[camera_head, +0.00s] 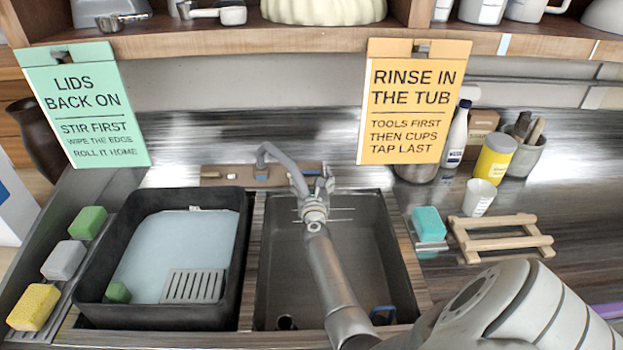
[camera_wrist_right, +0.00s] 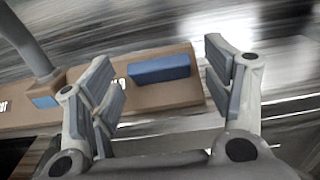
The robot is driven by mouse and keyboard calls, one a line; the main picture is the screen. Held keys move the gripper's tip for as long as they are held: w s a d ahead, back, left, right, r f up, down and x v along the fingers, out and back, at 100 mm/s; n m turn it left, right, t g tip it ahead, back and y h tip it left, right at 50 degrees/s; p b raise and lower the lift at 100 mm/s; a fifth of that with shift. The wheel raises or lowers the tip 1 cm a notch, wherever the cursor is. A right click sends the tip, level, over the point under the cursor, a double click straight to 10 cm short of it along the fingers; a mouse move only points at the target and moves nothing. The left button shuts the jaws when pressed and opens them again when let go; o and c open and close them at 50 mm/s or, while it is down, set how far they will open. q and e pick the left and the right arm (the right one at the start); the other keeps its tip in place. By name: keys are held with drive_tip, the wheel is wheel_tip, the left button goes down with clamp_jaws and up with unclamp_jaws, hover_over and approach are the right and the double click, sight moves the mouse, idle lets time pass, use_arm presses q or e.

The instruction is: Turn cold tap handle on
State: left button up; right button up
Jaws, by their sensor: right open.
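The tap's brown base block (camera_head: 262,173) sits behind the sink, with a grey curved spout (camera_head: 283,160) rising from it. In the right wrist view, a blue bar handle (camera_wrist_right: 158,68) lies on the right part of the base block (camera_wrist_right: 190,93). A label beside it is partly hidden by a finger. My right gripper (camera_head: 314,180) is open at the right end of the base. In the wrist view, the blue handle shows between its spread fingers (camera_wrist_right: 161,62), with no clear contact. In the head view, the gripper hides the handle. My left gripper is not in view.
My right arm crosses above the sink basin (camera_head: 385,235). A black tub (camera_head: 92,255) with pale liquid stands left. An orange sign (camera_head: 415,100) hangs from the shelf (camera_head: 290,40) above. A wooden rack (camera_head: 500,240), white cup (camera_head: 479,198) and yellow jar (camera_head: 494,158) stand right.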

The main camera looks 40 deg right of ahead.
drive_tip(key=c, duration=1)
drive_tip(key=shift+n+y, duration=0.3)
drive_tip(key=n+y, duration=0.1)
drive_tip(key=n+t, duration=0.1)
drive_tip(key=n+t+y, duration=0.1)
drive_tip(key=shift+s+d+n+y, duration=0.25)
drive_tip(key=shift+n+y, duration=0.05)
drive_tip(key=n+y, duration=0.3)
drive_tip(key=shift+d+n+t, duration=0.25)
drive_tip(key=shift+n+t, duration=0.15)
drive_tip(key=n+y, duration=0.2)
drive_tip(key=n, duration=0.1)
drive_tip(key=n+y+b, duration=0.1)
drive_tip(key=y, duration=0.1)
drive_tip(key=shift+d+r, duration=0.1)
drive_tip(key=shift+d, duration=0.15)
drive_tip(key=shift+d+r+n+g+y+b, duration=0.15)
drive_tip(key=shift+n+g+y+b, duration=0.45)
drive_tip(key=shift+n+y, duration=0.65)
drive_tip(key=shift+d+r+n+g+y+b, duration=0.1)
drive_tip(key=shift+n+g+y+b, duration=0.35)
drive_tip(key=shift+n+g+y, duration=0.7)
drive_tip(key=shift+n+t, duration=0.45)
drive_tip(key=shift+n, duration=0.05)
